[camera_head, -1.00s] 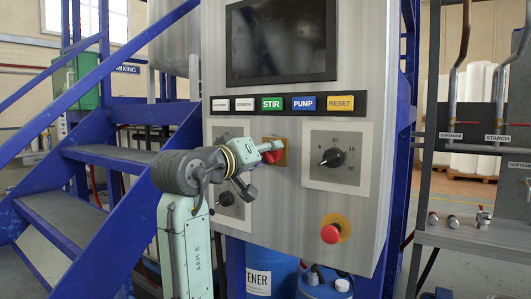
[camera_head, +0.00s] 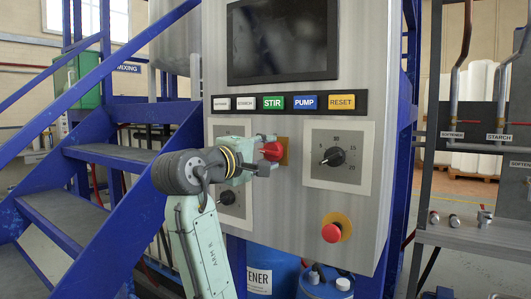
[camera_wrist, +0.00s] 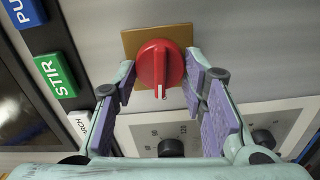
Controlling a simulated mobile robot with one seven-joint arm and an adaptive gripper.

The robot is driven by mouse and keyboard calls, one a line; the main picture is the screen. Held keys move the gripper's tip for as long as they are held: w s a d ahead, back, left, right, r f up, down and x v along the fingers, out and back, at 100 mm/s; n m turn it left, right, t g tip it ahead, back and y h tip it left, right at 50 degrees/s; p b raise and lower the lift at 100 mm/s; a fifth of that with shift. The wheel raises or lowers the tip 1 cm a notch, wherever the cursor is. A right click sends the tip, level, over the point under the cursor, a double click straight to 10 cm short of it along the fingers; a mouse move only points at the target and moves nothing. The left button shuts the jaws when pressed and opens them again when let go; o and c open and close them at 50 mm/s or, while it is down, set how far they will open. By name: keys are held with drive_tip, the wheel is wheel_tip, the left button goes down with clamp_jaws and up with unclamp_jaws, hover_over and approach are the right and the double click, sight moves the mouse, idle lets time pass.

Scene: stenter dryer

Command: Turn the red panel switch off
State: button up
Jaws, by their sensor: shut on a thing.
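The red panel switch (camera_head: 271,151) is a red rotary knob on a small orange-brown plate, set in the upright grey control panel (camera_head: 230,60). It shows clearly in the wrist view (camera_wrist: 158,62), with a white mark on its near end. My gripper (camera_head: 265,156) reaches it from the left in the head view. In the wrist view, my gripper (camera_wrist: 161,72) has one finger on each side of the knob, shut on it. The finger pads hide little of the knob's face there.
Labelled buttons, among them green STIR (camera_head: 273,103) and blue PUMP (camera_head: 304,102), sit above the switch. A black dial (camera_head: 333,156) is to its right and a red emergency stop (camera_head: 331,233) lower down. A blue stair frame (camera_head: 110,215) stands to the left.

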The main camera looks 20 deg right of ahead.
drive_tip(key=shift+n, duration=0.6)
drive_tip(key=o, duration=1.1)
drive_tip(key=shift+o, duration=0.2)
drive_tip(key=v, duration=1.2)
drive_tip(key=shift+a, duration=0.1)
